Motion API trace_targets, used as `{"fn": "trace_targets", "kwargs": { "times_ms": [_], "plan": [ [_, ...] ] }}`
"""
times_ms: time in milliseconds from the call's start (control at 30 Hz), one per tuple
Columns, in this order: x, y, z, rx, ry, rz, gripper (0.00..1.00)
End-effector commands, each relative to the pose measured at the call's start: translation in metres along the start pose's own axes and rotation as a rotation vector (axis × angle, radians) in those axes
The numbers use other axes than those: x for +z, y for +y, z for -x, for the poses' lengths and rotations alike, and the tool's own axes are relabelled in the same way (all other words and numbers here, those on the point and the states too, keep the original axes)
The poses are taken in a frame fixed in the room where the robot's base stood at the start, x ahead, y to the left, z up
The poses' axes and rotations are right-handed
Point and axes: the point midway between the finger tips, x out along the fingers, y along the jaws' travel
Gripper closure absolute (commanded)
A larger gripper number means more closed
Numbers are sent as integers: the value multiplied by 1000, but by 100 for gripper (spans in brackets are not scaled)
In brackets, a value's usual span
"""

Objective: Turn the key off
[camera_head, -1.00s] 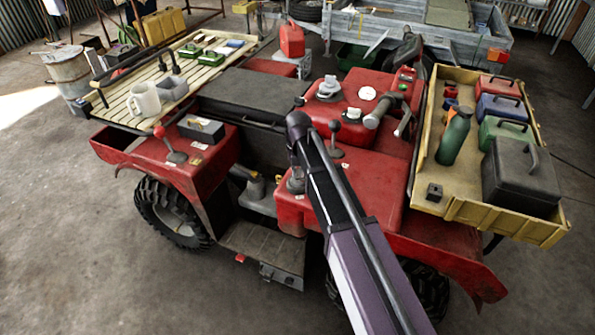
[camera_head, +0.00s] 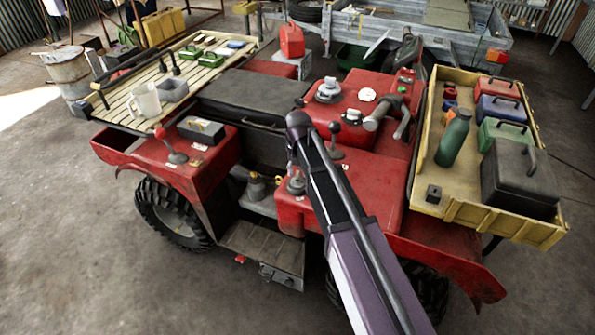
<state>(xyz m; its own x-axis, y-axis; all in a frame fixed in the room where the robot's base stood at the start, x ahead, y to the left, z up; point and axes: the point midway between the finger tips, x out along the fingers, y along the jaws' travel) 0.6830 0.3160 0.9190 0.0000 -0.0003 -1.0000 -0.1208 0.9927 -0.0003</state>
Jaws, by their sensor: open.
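The key is too small to make out on the red quad (camera_head: 375,195). On the quad's right side, a panel by the handlebar has a small red part (camera_head: 406,72) and a green button (camera_head: 402,89); I cannot tell whether a key sits there. My arm (camera_head: 345,215) rises from the bottom edge to a dark joint in front of the quad's middle. It hides part of the red body behind it. My gripper does not show; it is beyond or behind the arm's visible links.
A slatted rack (camera_head: 125,105) on the left holds a mug (camera_head: 146,101) and small tools. A yellow tray (camera_head: 455,207) on the right holds a green bottle (camera_head: 453,138) and several cases. A grey trailer (camera_head: 460,42) stands behind. The front floor is clear.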

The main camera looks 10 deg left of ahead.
Motion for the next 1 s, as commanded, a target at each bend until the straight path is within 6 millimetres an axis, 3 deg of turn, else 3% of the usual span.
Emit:
{"fn": "trace_targets", "kwargs": {
  "times_ms": [1000],
  "plan": [
    [0,0,72,0,0,0,51]
  ]
}}
